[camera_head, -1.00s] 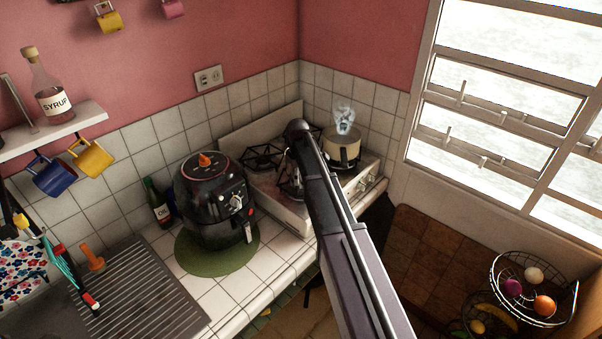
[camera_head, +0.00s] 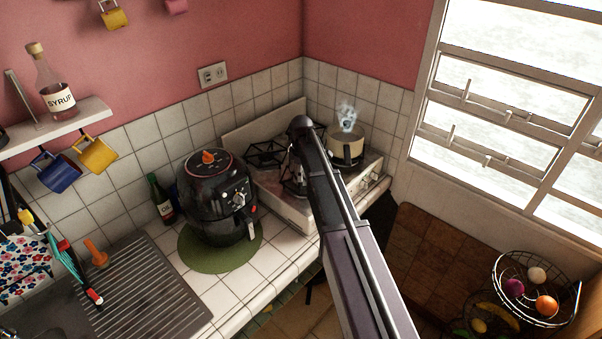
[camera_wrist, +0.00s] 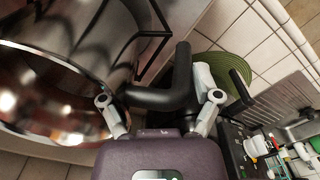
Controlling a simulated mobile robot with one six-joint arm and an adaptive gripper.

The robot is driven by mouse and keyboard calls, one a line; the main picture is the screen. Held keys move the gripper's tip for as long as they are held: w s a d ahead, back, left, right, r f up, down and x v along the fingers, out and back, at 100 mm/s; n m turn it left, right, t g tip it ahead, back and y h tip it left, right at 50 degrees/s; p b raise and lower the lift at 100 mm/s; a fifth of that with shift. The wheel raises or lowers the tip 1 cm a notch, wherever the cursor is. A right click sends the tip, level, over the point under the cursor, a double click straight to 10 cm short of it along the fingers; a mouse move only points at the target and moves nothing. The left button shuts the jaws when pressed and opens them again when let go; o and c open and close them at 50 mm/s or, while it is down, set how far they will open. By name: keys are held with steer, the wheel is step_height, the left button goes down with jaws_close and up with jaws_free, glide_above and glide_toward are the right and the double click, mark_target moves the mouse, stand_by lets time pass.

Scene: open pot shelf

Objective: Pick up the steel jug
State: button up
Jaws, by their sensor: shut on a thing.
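The steel jug (camera_wrist: 45,105) fills the left of the wrist view, with a shiny, mirror-like body. Its black handle (camera_wrist: 182,72) sticks out to the right of the body. My gripper (camera_wrist: 160,98) is shut on this handle, with one finger on each side of it. In the head view my gripper (camera_head: 294,182) is over the front left part of the stove. My arm hides most of it, and I cannot make out the jug clearly there.
A steaming cream pot (camera_head: 345,147) stands on the white stove (camera_head: 298,212), right of my arm. A black air fryer (camera_head: 217,205) stands on a green mat (camera_head: 190,262) to the left. A dark green bottle (camera_head: 161,203) is beside it. Wire fruit baskets (camera_head: 553,322) are at the lower right.

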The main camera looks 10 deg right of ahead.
steer(key=shift+r+p, duration=1.65)
steer(key=shift+r, duration=0.15)
steer(key=s+a+r+p, duration=0.1)
steer(key=s, duration=1.5)
steer(key=shift+a, duration=0.4)
